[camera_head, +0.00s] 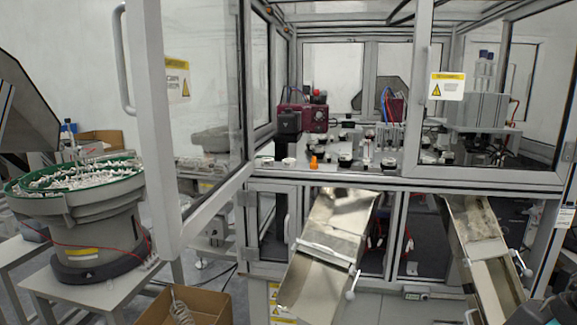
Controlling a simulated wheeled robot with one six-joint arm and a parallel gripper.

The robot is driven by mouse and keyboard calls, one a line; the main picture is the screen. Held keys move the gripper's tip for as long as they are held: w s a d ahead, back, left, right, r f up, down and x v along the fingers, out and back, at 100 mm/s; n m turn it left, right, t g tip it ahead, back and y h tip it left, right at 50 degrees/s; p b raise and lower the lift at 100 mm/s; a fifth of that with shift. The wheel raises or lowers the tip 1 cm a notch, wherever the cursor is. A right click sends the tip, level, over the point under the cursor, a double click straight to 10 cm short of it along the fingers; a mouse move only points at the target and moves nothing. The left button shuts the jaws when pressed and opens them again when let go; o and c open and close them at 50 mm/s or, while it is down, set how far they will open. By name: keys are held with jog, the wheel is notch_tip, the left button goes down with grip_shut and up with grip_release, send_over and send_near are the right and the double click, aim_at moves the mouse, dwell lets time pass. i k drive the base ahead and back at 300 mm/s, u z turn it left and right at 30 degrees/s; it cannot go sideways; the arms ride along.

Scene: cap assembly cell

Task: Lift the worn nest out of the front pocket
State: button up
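Several small dark nests with pale tops stand around the work deck inside the cell. One nest (345,159) is near the front middle, and another nest (447,157) is farther right. A small white-topped part (289,163) sits at the deck's front left, beside an orange piece (313,163). At this size I cannot tell which nest is worn or which pocket is the front one. My gripper is not in view.
The glass door (200,110) stands open at the left of the cell. Two metal chutes (325,250) (485,245) slope out below the deck. A green-rimmed bowl feeder (85,200) stands at left, and an open cardboard box (188,305) sits on the floor.

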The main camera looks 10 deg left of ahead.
aim_at(387, 161)
jog(key=k, duration=0.6)
jog(key=u, duration=0.4)
jog(key=i, duration=2.35)
jog(key=z, duration=0.4)
